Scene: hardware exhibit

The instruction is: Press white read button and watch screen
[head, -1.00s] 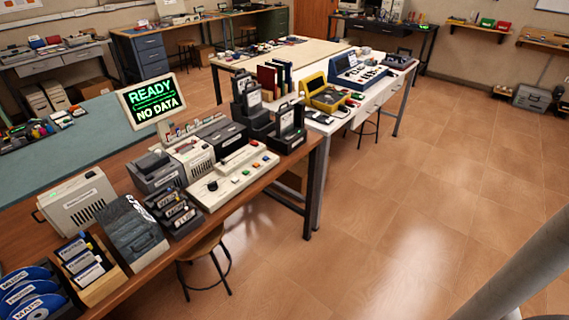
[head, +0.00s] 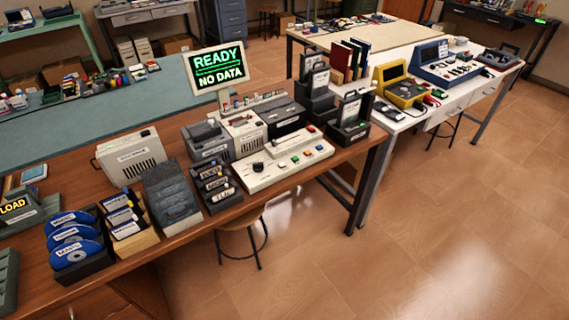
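A cream control panel (head: 285,166) sits near the front edge of the brown wooden bench, with a black knob at its left and several small coloured buttons along its top. A white button cannot be told apart from the pale panel at this size. Behind the panel, the screen (head: 217,67) stands on a post and shows "READY" and "NO DATA" in green on black. My gripper is not in view.
A rack of blue discs (head: 75,240), card boxes (head: 128,218) and grey drive units (head: 207,142) crowd the brown bench (head: 200,240). A round stool (head: 242,220) stands under its front edge. The tiled floor (head: 400,260) at the right is clear.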

